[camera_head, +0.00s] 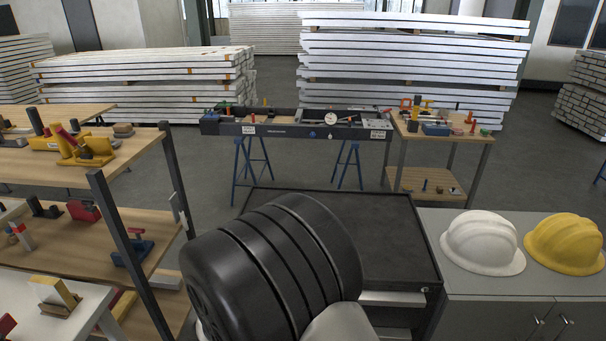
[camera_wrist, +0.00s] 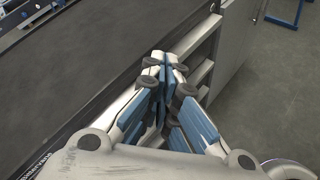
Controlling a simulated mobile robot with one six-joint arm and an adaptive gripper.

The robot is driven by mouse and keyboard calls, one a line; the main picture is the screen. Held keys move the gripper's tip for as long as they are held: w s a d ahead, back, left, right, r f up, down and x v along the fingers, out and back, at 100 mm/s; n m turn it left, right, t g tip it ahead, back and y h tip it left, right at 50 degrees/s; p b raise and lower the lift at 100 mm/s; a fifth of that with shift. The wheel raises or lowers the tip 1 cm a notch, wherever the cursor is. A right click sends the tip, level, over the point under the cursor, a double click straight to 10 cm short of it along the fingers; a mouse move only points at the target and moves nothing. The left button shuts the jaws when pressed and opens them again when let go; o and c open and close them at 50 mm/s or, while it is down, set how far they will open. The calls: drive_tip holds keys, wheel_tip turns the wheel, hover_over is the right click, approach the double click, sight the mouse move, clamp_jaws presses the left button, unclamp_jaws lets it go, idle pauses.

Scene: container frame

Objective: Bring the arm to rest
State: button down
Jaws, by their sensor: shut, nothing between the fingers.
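My gripper (camera_wrist: 165,65) shows in the wrist view, with blue and white fingers. Its fingertips are together and nothing is between them. It hangs above the edge of a dark-topped cabinet, beside the cabinet's pale drawer fronts (camera_wrist: 195,40). In the head view a large black part of my arm fills the lower middle, in front of the dark cabinet top (camera_head: 385,225). My gripper itself is not visible in the head view.
A wooden shelf (camera_head: 130,215) with clamps and tools stands at left. A grey cabinet (camera_head: 480,292) at right carries a white helmet (camera_head: 482,240) and a yellow helmet (camera_head: 565,243). A long workbench (camera_head: 290,130) and a small table (camera_head: 440,135) stand behind. Grey floor lies between.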

drive_tip(key=s+d+r+m+g+y, duration=0.3)
drive_tip(key=s+d+r+m+g, duration=0.4)
drive_tip(key=s+d+r+m, duration=0.45)
drive_tip(key=s+r+m+t+y, duration=0.2)
drive_tip(key=s+m+y, duration=0.4)
drive_tip(key=s+m, duration=0.4)
drive_tip(key=shift+s+a+r+t, duration=0.25)
drive_tip(key=shift+s+r, duration=0.35)
drive_tip(key=shift+s, duration=0.6)
drive_tip(key=shift+d, duration=0.1)
